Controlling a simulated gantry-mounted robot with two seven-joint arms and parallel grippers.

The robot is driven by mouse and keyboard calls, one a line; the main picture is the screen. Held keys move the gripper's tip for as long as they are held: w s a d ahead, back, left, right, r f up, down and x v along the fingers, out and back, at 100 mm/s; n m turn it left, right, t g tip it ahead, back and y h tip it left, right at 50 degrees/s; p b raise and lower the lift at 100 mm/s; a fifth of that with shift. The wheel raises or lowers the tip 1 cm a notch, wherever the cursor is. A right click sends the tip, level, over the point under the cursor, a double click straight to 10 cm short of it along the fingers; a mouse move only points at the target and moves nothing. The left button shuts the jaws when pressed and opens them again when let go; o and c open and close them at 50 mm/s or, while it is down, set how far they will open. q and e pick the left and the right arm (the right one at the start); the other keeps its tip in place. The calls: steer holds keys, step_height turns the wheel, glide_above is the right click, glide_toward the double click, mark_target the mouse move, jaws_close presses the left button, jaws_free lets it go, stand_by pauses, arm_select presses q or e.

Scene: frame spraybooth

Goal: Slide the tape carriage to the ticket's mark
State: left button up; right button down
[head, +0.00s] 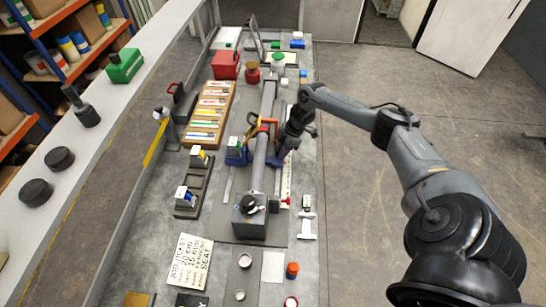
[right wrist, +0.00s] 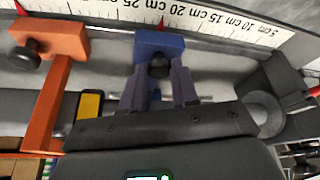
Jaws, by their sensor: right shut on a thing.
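My right gripper (head: 283,146) is shut on a blue carriage (right wrist: 160,45) with a dark knob, beside the long grey tube (head: 267,105). In the right wrist view my two fingers (right wrist: 158,90) straddle the knob. A red pointer above the blue carriage touches the white scale (right wrist: 215,22) close to the 20 cm label; the exact mark is too small to tell. An orange carriage (right wrist: 65,45) with its own knob stands to its left, apart from it. The job ticket (head: 190,262) lies at the front left; its lines appear to include 20 cm and 15 mm. My left gripper is out of view.
A wooden rack of coloured strips (head: 208,115) and a dark stand with small blocks (head: 193,182) lie left of the tube. A red box (head: 226,65) stands behind. Small jars and an orange-capped bottle (head: 292,270) stand at the front. Floor to the right is clear.

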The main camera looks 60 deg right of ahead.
steer(key=c, duration=0.9)
jaws_free()
steer(key=shift+o, duration=0.2)
steer(key=v, duration=1)
steer(key=shift+r, duration=0.4)
steer(key=shift+s+d, duration=0.1)
